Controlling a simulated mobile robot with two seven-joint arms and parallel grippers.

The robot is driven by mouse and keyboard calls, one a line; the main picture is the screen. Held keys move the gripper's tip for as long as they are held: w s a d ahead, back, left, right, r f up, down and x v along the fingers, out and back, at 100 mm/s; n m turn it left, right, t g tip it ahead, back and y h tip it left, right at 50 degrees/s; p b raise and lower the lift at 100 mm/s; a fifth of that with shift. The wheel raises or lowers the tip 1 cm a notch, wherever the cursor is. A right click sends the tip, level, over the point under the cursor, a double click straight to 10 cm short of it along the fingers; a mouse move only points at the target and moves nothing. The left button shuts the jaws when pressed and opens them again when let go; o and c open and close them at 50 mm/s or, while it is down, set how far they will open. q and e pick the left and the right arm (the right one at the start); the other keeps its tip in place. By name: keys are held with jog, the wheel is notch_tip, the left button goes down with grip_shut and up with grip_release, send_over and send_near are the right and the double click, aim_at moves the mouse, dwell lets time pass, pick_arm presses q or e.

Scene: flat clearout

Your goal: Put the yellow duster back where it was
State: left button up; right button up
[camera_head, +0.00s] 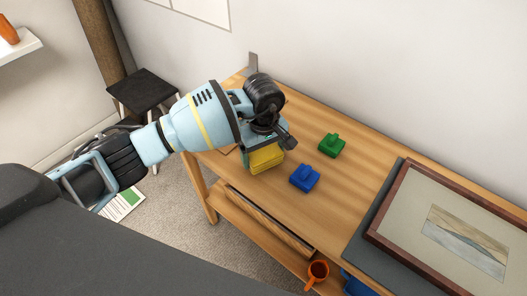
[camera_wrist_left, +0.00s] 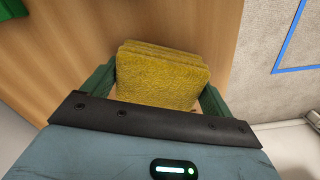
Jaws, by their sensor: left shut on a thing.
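The yellow duster (camera_head: 266,159) is a thick, rough-faced block at the left end of the wooden table (camera_head: 300,215). My left gripper (camera_head: 266,147) is over it, shut on it from above. In the left wrist view the duster (camera_wrist_left: 160,78) sits between the two green fingers, and wood shows behind it. I cannot tell whether its underside touches the table top. My right gripper is in neither view.
A blue block with a knob (camera_head: 305,178) lies just right of the duster, and a green one (camera_head: 331,145) lies farther back. A framed picture (camera_head: 400,205) lies on the table's right part. An orange mug (camera_head: 318,272) stands lower, at the front. A dark stool (camera_head: 143,90) stands left.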

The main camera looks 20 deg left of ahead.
aim_at(263, 151)
pick_arm(q)
jog(key=shift+f, duration=0.1)
jog(key=o, duration=0.5)
jog(key=shift+f, duration=0.1)
jog(key=shift+o, duration=1.3)
notch_tip(263, 151, up, 12)
jog(key=shift+r, duration=0.2)
